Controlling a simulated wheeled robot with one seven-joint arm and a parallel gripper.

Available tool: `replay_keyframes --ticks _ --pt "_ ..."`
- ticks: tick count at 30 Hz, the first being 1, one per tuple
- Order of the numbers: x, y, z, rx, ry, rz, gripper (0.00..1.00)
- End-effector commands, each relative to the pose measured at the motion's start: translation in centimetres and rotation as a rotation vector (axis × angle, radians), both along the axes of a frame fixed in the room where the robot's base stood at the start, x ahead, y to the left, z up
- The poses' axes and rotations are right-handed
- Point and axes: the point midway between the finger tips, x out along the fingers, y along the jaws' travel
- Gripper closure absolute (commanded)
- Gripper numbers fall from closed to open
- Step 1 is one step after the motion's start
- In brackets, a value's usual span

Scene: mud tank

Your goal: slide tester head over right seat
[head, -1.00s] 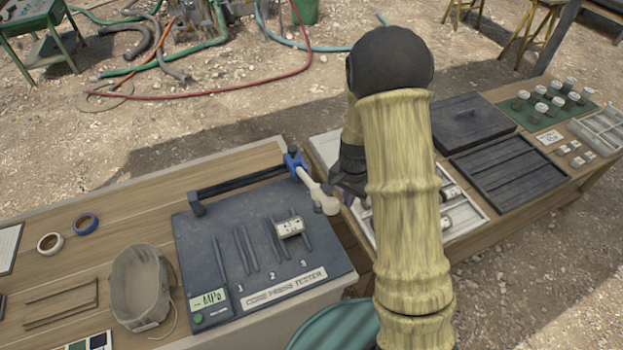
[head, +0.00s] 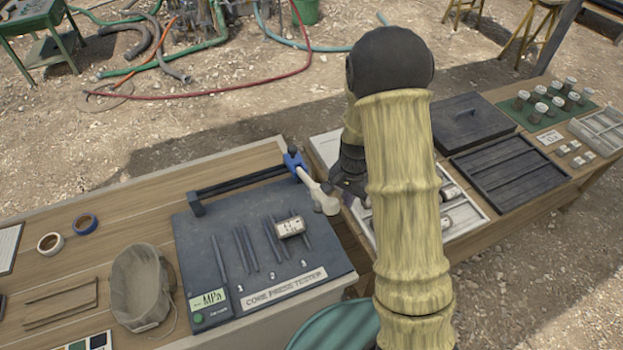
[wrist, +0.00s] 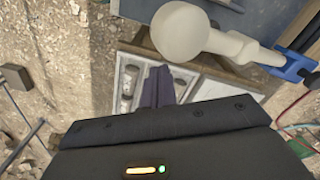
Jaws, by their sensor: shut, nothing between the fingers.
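The core press tester (head: 230,255) is a dark grey slab with a rail along its back and several dark seat ridges on top. Its blue tester head (head: 293,160) is at the right end of the rail, with a cream handle (head: 318,192) reaching forward. A pale core (head: 290,227) lies on the right seat. My gripper (head: 350,180) is just right of the handle's knob, partly hidden behind my arm. In the wrist view its dark fingers (wrist: 158,86) are together and empty, beside the cream handle (wrist: 190,38); the blue head (wrist: 296,66) shows at the right. Contact is unclear.
A white tray (head: 478,229) with cores lies right of the tester, partly behind my arm. A dark slatted tray (head: 505,175) and several capped jars stand farther right. A canvas bag (head: 140,288) sits left of the tester.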

Motion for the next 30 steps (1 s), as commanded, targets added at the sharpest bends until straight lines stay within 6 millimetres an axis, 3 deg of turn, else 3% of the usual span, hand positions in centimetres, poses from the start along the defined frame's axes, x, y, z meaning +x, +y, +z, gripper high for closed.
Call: replay_keyframes --ticks 30 --pt "-1.2 3.5 0.0 0.000 0.001 0.002 1.00"
